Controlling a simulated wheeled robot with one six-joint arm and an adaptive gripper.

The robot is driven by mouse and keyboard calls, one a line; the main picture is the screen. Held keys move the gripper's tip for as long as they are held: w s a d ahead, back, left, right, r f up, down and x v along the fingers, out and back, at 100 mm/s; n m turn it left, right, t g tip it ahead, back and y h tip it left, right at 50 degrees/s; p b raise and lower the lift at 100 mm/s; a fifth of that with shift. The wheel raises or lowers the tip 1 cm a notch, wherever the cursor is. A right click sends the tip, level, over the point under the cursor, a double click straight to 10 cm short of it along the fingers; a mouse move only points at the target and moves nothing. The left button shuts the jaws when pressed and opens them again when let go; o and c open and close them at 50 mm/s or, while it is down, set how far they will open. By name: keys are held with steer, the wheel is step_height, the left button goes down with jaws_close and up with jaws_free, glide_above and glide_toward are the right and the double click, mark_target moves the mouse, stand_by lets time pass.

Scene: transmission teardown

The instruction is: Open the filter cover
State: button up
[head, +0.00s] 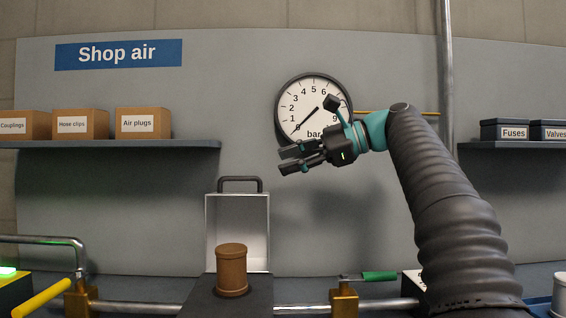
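The filter cover (209,235) is a pale, box-shaped lid with a dark handle (240,181) on its top edge. It stands upright and swung open behind the dark filter housing (200,297), with its light inner side facing me. A brown cylindrical filter (231,270) stands uncovered on the housing in front of it. My gripper (287,160) is up and to the right of the cover, in front of the gauge's lower part. Its fingers point left, look apart, and hold nothing. It is clear of the handle.
A pressure gauge (300,100) hangs on the wall, its needle near 0. Pipes run along the front with a yellow-handled valve (42,298) at left and a green-handled valve (379,276) at right. Shelves (110,144) hold boxes. Space above the cover is free.

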mark_target(268, 181)
steer(key=shift+c, duration=0.2)
steer(key=shift+d+f, duration=0.1)
steer(key=c, duration=0.4)
steer(key=shift+w+d+f+t+y+b, duration=0.1)
steer(key=shift+d+f+t+y+b, duration=0.25)
steer(key=shift+d+f+b, duration=0.6)
jaws_close()
steer(key=w+d+f+n+t+y, duration=0.2)
steer(key=w+f+n+t, duration=0.15)
steer(key=n, duration=0.35)
steer(key=shift+n+g+h, duration=0.25)
steer(key=shift+n+g, duration=0.05)
steer(key=shift+g, duration=0.2)
steer(key=x, duration=0.9)
steer(key=shift+w+a+r+p, duration=0.3)
steer(key=shift+p, duration=0.1)
